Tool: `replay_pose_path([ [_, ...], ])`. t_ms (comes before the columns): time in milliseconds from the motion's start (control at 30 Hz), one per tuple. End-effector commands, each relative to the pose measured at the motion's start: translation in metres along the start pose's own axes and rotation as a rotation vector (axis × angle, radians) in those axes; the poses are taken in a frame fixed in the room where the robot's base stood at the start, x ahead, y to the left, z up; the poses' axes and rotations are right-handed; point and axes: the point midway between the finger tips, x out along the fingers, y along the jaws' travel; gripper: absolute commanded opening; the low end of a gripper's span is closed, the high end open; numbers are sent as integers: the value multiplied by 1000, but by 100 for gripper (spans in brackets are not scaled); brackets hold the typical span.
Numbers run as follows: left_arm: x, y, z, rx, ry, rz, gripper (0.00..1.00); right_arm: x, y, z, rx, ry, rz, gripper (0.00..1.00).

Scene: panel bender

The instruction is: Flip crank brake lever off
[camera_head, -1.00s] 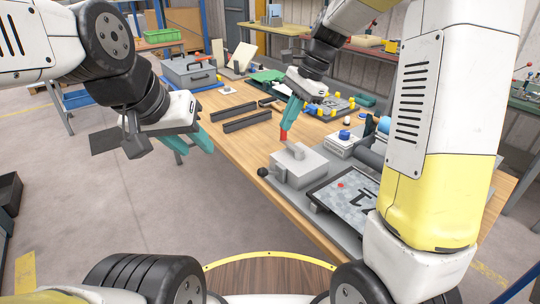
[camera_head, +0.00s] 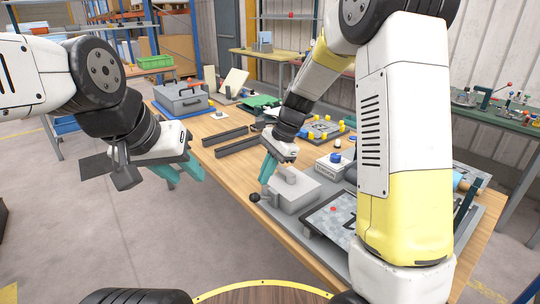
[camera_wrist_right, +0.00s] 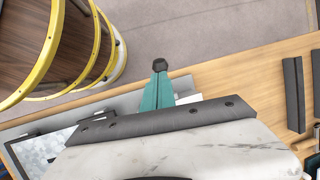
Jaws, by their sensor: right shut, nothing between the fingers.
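The grey crank housing (camera_head: 293,190) sits at the near left edge of the machine plate on the bench, with a short grey block on top. A black ball knob (camera_head: 254,198) stands at its left side, and the knob also shows just past the fingertips in the right wrist view (camera_wrist_right: 159,65). My right gripper (camera_head: 267,168) is shut and empty, its teal fingers pointing down just above and left of the housing. The red lever is not visible now; the gripper may hide it. My left gripper (camera_head: 187,176) is open and empty, left of the bench edge.
A patterned plate (camera_head: 335,218) lies right of the housing. A white box with a blue button (camera_head: 336,158) stands behind it. Dark bars (camera_head: 230,140), a grey toolbox (camera_head: 182,98) and yellow-pegged fixture (camera_head: 325,127) lie farther back. Floor left of the bench is clear.

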Motion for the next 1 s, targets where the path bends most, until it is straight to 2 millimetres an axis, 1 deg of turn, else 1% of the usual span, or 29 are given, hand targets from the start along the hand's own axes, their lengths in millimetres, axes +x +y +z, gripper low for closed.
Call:
replay_pose_path([
  [33,0,0,0,0,0,0,36,10,1,0,0,-2,4,0],
  [100,0,0,0,0,0,0,36,21,1,0,-1,-1,3,0],
  [200,0,0,0,0,0,0,36,32,0,0,0,-1,2,0],
  [300,0,0,0,0,0,0,36,38,0,0,0,0,0,0],
  [433,0,0,0,0,0,0,36,41,0,0,-1,1,0,0],
  [767,0,0,0,0,0,0,36,41,-1,0,-1,3,0,0],
  [867,0,0,0,0,0,0,36,42,-3,-2,-4,15,0,0],
  [1000,0,0,0,0,0,0,36,44,-11,-6,-14,59,0,0],
])
